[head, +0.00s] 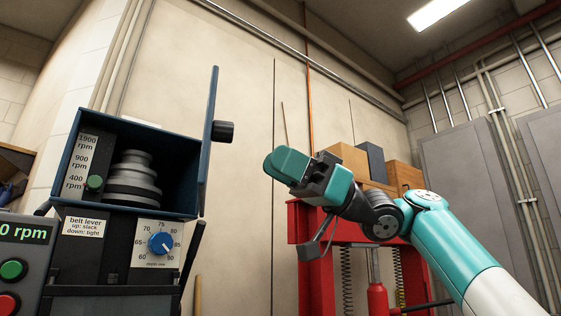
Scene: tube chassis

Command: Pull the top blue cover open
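The blue cover (208,150) at the top of the machine stands swung open. It is seen nearly edge-on at the right side of the blue housing (150,128), with a black knob (223,131) on its right face. Inside the open housing a grey stepped pulley (132,180) shows. My gripper (284,166) is to the right of the cover and a little lower than the knob in the picture, apart from both. Its teal fingers point left and overlap from this angle, so the gap between them cannot be made out. Nothing is seen held in it.
Below the housing are a blue depth dial (161,243), a dark lever (192,252) and a control box (24,262) with green and red buttons. A red press frame (305,225) with boxes (345,157) on it stands behind my arm. Open space lies between knob and gripper.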

